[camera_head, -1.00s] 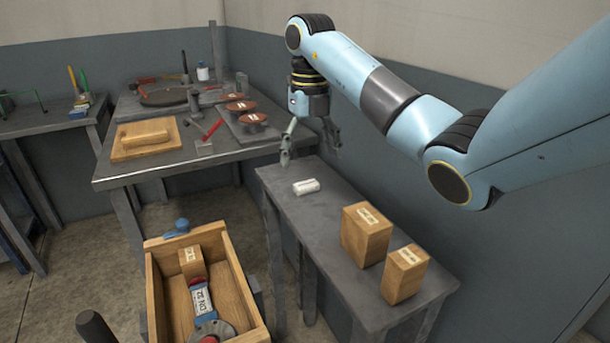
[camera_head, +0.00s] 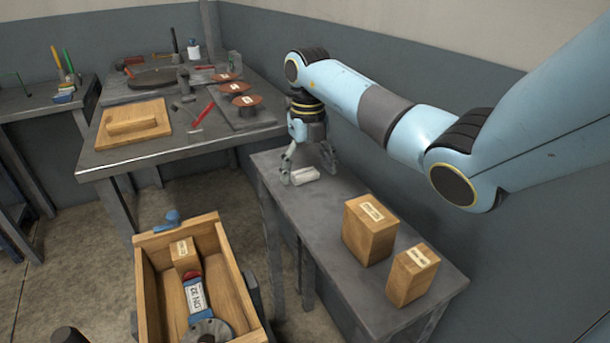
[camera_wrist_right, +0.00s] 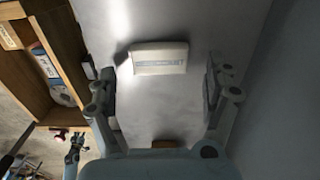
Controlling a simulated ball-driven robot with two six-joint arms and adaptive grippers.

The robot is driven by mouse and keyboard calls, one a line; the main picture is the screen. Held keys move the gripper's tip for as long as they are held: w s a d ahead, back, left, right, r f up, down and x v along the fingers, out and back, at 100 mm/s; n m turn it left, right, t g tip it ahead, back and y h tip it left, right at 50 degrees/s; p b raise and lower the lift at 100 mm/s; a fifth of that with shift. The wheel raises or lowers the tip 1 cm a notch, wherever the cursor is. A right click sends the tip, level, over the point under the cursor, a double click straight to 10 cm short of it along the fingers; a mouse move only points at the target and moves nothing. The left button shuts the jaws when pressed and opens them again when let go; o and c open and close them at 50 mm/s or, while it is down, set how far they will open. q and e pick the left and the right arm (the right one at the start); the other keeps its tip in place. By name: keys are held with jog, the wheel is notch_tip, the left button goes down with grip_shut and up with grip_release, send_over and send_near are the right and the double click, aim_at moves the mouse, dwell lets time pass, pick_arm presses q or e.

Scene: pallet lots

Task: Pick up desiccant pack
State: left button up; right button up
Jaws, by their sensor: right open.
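The desiccant pack (camera_head: 305,175) is a small white packet lying on the narrow grey side table (camera_head: 345,250). In the right wrist view the pack (camera_wrist_right: 159,57) shows a printed label and lies ahead of the fingertips, between their lines. My right gripper (camera_head: 309,174) is open just above and around the pack in the head view. In the wrist view its two fingers (camera_wrist_right: 159,85) stand wide apart with nothing between them. Whether a finger touches the pack cannot be told.
Two labelled cardboard boxes (camera_head: 368,230) (camera_head: 412,274) stand on the same table, nearer. A wooden crate (camera_head: 237,268) holding a small box and a flanged pipe part stands to the left. A workbench (camera_head: 150,148) with tools lies behind. The wall runs close on the right.

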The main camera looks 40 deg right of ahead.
jog(key=shift+f, duration=0.5)
jog(key=c, duration=1.1)
pick_arm(q)
jog(key=shift+d, duration=0.15)
pick_arm(e)
jog(key=shift+o, duration=0.2)
pick_arm(q)
jog(key=shift+w, duration=0.1)
pick_arm(e)
jog(key=shift+r, duration=0.1)
